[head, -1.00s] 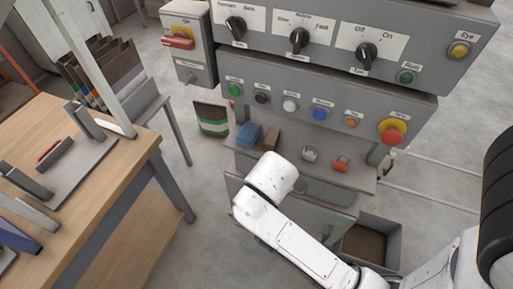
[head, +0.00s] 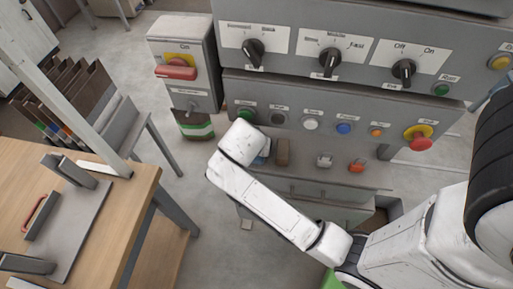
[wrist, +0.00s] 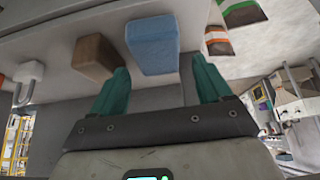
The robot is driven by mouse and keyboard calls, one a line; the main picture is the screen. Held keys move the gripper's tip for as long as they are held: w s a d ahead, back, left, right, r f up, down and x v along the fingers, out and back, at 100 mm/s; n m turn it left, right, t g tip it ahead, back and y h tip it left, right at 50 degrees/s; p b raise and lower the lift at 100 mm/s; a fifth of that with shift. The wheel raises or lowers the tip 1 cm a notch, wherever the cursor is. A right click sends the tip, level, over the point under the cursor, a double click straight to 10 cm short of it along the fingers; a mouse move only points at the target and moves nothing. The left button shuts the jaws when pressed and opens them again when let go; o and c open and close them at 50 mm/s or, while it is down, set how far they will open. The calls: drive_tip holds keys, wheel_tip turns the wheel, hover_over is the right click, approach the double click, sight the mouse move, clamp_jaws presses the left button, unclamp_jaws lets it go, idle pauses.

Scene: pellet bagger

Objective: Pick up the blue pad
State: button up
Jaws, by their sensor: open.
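The blue pad (head: 264,151) lies on the grey shelf under the button panel, mostly hidden behind my white arm in the head view. In the wrist view the blue pad (wrist: 153,45) is a pale blue block just beyond my fingertips, in line with the space between them. My gripper (wrist: 160,75) has two teal fingers, spread apart, with nothing held. Contact with the pad cannot be made out. The head view does not show the fingers.
A brown block (wrist: 95,57) lies close beside the pad, left of it in the wrist view. A grey padlock-like item (head: 324,160) and an orange item (head: 357,165) sit further right on the shelf. The button panel (head: 290,118) overhangs behind. A wooden table (head: 120,215) stands left.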

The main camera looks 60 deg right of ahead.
drive_tip(key=x, duration=0.4)
drive_tip(key=shift+s+f, duration=0.2)
drive_tip(key=shift+f, duration=0.05)
drive_tip(key=c, duration=0.7)
